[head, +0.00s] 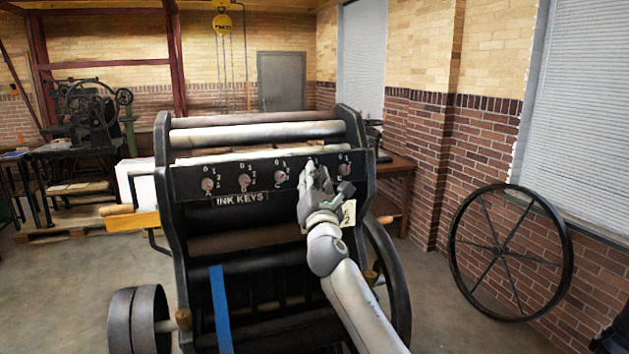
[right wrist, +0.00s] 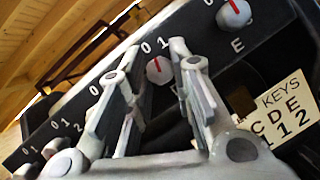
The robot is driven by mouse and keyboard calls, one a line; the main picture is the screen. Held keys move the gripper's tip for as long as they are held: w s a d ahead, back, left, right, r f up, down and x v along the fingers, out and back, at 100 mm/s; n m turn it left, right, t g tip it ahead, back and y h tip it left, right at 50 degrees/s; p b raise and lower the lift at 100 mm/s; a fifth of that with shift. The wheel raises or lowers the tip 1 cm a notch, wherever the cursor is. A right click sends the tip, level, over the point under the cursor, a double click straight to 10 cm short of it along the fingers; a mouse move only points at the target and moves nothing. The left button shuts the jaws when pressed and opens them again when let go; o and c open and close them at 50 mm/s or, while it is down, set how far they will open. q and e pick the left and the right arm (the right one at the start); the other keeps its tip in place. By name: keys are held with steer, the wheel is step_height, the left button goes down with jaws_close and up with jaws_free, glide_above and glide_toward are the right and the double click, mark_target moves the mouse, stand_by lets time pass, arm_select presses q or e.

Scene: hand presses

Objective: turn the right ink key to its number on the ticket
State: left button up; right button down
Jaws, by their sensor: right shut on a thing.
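The press carries a black ink key panel (head: 262,181) with a row of round grey keys, each with a red mark and small numbers. My right gripper (head: 311,170) is at the fourth key from the left. In the right wrist view its fingers (right wrist: 168,75) stand on both sides of that key (right wrist: 158,70), shut on it. Its red mark points upward; the exact number is unclear. The rightmost key, E (right wrist: 235,13), is free, beyond the right finger. The cream ticket (right wrist: 283,113) reads KEYS, C D E, with 1 1 2 below, partly covered by the gripper.
Rollers (head: 255,133) lie above the panel and a blue strip (head: 220,305) hangs in front of the press. A large spoked wheel (head: 511,252) leans on the brick wall at the right. A wooden table (head: 397,172) stands behind the press. Open floor lies to the right.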

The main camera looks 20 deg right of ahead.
steer(key=shift+a+m+g+h+p, duration=0.1)
steer(key=shift+m+g+h+p, duration=0.55)
steer(key=shift+m, duration=2.15)
steer(key=shift+g+h+b, duration=0.25)
steer(key=shift+h+b, duration=0.05)
steer(key=shift+h, duration=0.15)
steer(key=c, duration=1.3)
jaws_free()
steer(key=v, duration=1.2)
